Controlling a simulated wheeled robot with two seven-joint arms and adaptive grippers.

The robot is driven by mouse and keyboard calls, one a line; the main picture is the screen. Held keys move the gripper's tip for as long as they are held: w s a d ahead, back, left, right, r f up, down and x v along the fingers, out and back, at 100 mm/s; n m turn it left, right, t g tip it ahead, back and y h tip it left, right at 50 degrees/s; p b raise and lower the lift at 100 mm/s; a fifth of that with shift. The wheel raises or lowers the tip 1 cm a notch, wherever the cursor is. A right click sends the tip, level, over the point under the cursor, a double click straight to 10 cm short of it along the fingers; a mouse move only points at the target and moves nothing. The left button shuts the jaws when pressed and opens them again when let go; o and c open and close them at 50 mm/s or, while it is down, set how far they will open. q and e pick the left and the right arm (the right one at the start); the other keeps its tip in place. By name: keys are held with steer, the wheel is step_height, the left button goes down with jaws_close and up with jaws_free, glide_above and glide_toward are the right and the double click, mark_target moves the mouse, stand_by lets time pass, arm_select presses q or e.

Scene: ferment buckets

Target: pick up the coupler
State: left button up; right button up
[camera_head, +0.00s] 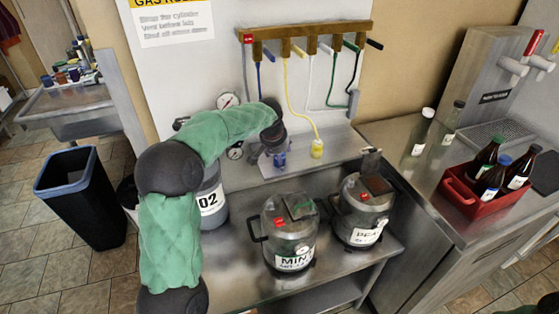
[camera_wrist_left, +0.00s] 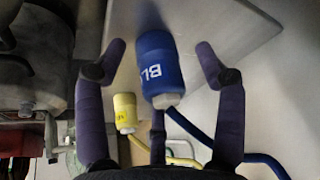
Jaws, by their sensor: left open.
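In the head view the blue coupler (camera_head: 280,159) is on the steel shelf, just below my left gripper (camera_head: 274,146), which is small and partly hidden there. A yellow coupler (camera_wrist_left: 125,112) on a yellow hose stands close by, and it also shows in the head view (camera_head: 317,149). My right gripper is not in view.
Two steel kegs (camera_head: 289,235) (camera_head: 362,211) stand on the lower bench. A grey cylinder marked 02 (camera_head: 211,198) is behind my left arm. A wooden hose rack (camera_head: 305,31) hangs above. A red crate of bottles (camera_head: 487,193) is at the right.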

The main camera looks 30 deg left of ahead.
arm_select(q)
steer(key=shift+r, duration=0.1)
steer(key=c, duration=1.2)
steer(key=shift+c, duration=0.3)
step_height(320, 180, up, 10)
steer(key=p, duration=0.4)
